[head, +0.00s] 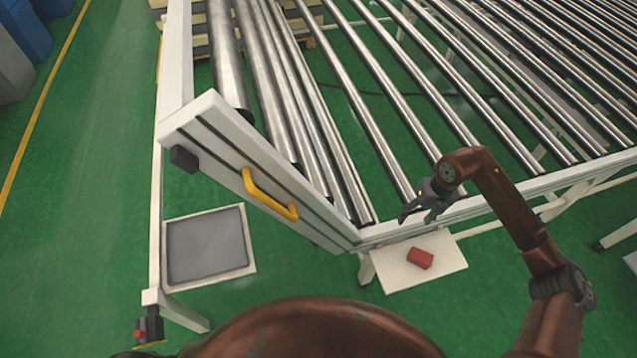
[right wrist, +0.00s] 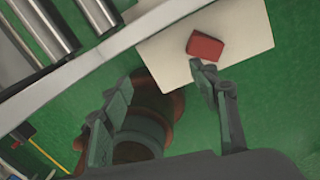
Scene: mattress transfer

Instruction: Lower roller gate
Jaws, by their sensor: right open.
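The roller gate is a white panel (head: 225,132) with dark slots, standing up at a slant on the near left side of the conveyor in the head view. A yellow handle (head: 268,196) is fixed to its near face. My right gripper (head: 422,204) is to the right of the gate and handle, near the conveyor's front rail, apart from the handle. Its fingers are spread with nothing between them, and it also shows in the right wrist view (right wrist: 160,105). The handle is not seen in the wrist view. My left gripper is not in view.
Metal rollers (head: 375,115) fill the conveyor behind the white front rail (head: 480,207). A red block (head: 420,258) lies on a white plate (head: 400,272) below the rail. A grey-topped platform (head: 208,245) is at lower left. Green floor is clear at left.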

